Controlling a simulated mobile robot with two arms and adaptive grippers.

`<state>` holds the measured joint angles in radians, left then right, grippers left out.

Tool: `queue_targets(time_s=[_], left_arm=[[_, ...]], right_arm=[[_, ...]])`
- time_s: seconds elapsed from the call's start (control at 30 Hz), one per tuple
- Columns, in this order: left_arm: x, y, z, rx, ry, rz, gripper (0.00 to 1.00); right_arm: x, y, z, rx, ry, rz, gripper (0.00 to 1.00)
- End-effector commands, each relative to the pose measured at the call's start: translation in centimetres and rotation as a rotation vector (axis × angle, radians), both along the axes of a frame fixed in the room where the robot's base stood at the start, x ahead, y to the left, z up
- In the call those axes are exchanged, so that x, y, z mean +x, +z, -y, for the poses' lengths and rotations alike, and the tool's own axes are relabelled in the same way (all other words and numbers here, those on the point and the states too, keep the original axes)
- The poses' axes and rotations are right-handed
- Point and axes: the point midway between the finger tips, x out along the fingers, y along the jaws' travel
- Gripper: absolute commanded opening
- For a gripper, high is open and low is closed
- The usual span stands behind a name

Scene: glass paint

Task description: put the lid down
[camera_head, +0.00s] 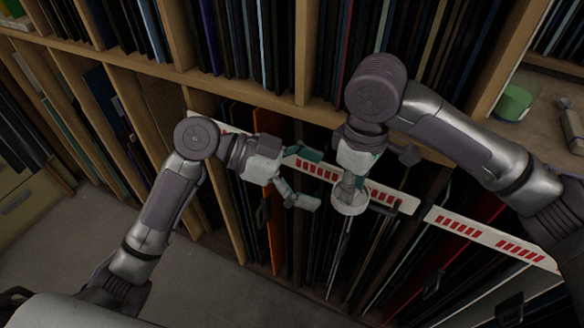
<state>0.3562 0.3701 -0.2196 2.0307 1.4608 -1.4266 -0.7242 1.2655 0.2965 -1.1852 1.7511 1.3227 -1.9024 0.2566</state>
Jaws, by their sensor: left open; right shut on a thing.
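A pale, round, shallow piece that looks like the lid (349,208) hangs below my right gripper (350,187). The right gripper points down and is shut on it, in front of the shelf rack. The gripper covers part of the lid's top. My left gripper (308,180) is open and empty just left of the lid. Its fingers point right towards the lid, and I see a gap between them and it.
A wooden rack (303,52) full of upright sheets fills the background. A white strip with red marks (478,228) crosses it behind my grippers. A green round container (513,102) and a metallic tool (571,127) are on the worktop (545,90) at right. Bare floor (215,275) lies at lower left.

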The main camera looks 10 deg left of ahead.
Motion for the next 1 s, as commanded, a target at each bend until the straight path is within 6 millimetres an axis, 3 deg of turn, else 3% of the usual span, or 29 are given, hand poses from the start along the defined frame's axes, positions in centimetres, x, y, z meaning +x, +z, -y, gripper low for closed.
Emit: queue_targets(time_s=[0.1,0.3,0.77,1.0], left_arm=[[0.2,-0.9,2.2,-0.003,-0.001,-0.002,1.00],[0.5,-2.0,4.8,-0.002,0.000,-0.003,1.00],[0.7,-2.5,5.9,0.001,0.002,-0.002,1.00],[0.7,-2.5,5.9,0.001,0.002,-0.002,0.62]], right_arm=[[0.0,0.0,0.0,0.000,0.000,0.000,0.00],[0.0,0.0,0.0,0.000,0.000,0.000,0.00],[0.0,0.0,0.0,0.000,0.000,0.000,0.00],[0.0,0.0,0.0,0.000,0.000,0.000,0.00]])
